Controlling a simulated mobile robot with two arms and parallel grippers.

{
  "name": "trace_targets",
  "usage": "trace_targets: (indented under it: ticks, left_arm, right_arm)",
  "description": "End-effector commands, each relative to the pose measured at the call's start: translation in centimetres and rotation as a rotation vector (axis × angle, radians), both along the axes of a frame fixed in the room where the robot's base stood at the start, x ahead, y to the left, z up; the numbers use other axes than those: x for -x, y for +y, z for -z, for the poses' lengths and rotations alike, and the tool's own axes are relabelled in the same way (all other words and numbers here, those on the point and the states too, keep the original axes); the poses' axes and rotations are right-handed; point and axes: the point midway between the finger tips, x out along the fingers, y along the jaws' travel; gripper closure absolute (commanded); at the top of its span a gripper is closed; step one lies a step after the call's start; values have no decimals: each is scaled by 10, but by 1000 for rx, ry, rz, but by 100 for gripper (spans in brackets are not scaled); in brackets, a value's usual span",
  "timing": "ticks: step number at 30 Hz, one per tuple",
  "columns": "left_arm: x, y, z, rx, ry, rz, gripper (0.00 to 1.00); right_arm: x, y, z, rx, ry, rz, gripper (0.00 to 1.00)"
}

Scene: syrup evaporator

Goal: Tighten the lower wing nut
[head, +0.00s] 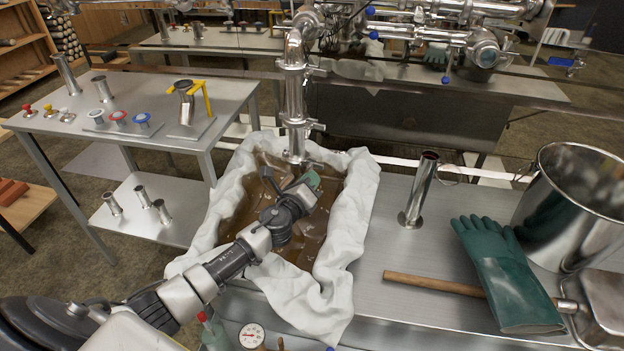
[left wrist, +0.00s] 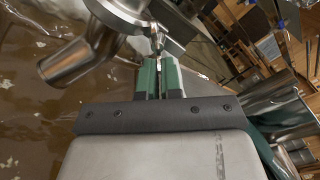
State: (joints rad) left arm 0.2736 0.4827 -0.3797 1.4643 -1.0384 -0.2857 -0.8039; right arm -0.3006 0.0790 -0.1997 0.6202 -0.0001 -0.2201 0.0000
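A steel pipe (head: 294,95) hangs down over the cloth-lined evaporator pan (head: 332,265). The lower clamp on it (left wrist: 120,10) fills the top of the left wrist view. The lower wing nut (left wrist: 157,40) sticks out from this clamp toward my left gripper (left wrist: 158,66). The green fingers are nearly together, with a thin gap, and their tips are around the end of the wing nut. In the head view my left gripper (head: 311,181) is just below and right of the pipe's lower end and hides the contact. My right gripper is not in view.
Brown liquid lies in the pan under my left gripper. Right of the pan, the steel counter holds an upright tube (head: 418,190), a green glove (head: 506,275), a wooden-handled tool (head: 432,284) and a large pot (head: 568,210). A parts table (head: 190,88) stands left.

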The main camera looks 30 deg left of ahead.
Motion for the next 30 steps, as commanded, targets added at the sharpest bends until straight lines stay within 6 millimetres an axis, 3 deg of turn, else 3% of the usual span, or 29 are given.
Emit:
trace_targets:
  ticks: [15, 30]
  left_arm:
    - [-3, 14, -4, -462, -9, -12, 100]
    - [-3, 17, -5, -675, -12, -12, 100]
  right_arm:
    - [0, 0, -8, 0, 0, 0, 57]
    - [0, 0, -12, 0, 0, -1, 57]
